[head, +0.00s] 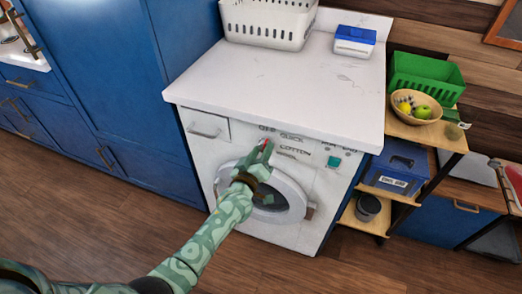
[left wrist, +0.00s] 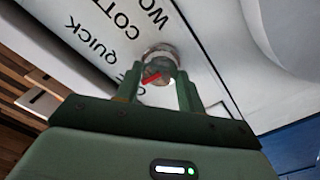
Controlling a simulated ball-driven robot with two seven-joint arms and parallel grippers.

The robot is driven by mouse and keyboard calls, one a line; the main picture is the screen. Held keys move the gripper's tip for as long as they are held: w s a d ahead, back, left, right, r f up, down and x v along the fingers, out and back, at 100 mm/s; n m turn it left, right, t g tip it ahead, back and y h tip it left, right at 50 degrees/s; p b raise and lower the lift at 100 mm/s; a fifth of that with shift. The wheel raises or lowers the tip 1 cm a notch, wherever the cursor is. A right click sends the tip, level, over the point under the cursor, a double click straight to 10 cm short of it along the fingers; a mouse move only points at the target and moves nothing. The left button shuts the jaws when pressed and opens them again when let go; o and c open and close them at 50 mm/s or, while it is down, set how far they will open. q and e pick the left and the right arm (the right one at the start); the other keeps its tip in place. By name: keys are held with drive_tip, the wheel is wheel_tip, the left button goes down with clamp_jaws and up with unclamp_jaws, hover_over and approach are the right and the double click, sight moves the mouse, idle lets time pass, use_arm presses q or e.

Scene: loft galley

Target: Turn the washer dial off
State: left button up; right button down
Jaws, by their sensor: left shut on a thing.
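The washer (head: 325,190) stands under a white counter, with a round door (head: 285,200) on its front. Its control panel has dark labels, among them QUICK and COTTON; another label at the left is partly hidden. The washer dial (left wrist: 161,58) is a small round knob with a red mark, seen between my fingers in the left wrist view. My left gripper (head: 259,155) reaches up to the panel and is shut on the dial; it also shows in the left wrist view (left wrist: 158,88). I cannot tell for sure which label the red mark points at. My right gripper is out of view.
A white basket (head: 268,28) and a blue-and-white box (head: 355,40) stand on the counter (head: 270,85). To the right, a shelf holds a fruit bowl (head: 432,116), a green crate (head: 425,75) and a blue bin (head: 392,170). The floor before the washer is clear.

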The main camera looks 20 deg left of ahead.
use_arm(q)
drive_tip(key=shift+n, duration=0.8)
drive_tip(key=o, duration=1)
drive_tip(key=shift+c, duration=0.2)
drive_tip(key=shift+s, duration=0.15)
drive_tip(key=shift+s+p, duration=0.3)
drive_tip(key=shift+p, duration=0.05)
drive_tip(key=s+p, duration=0.4)
drive_tip(key=s, duration=1.1)
drive_tip(key=shift+s+a, duration=0.25)
drive_tip(key=shift+a, duration=0.05)
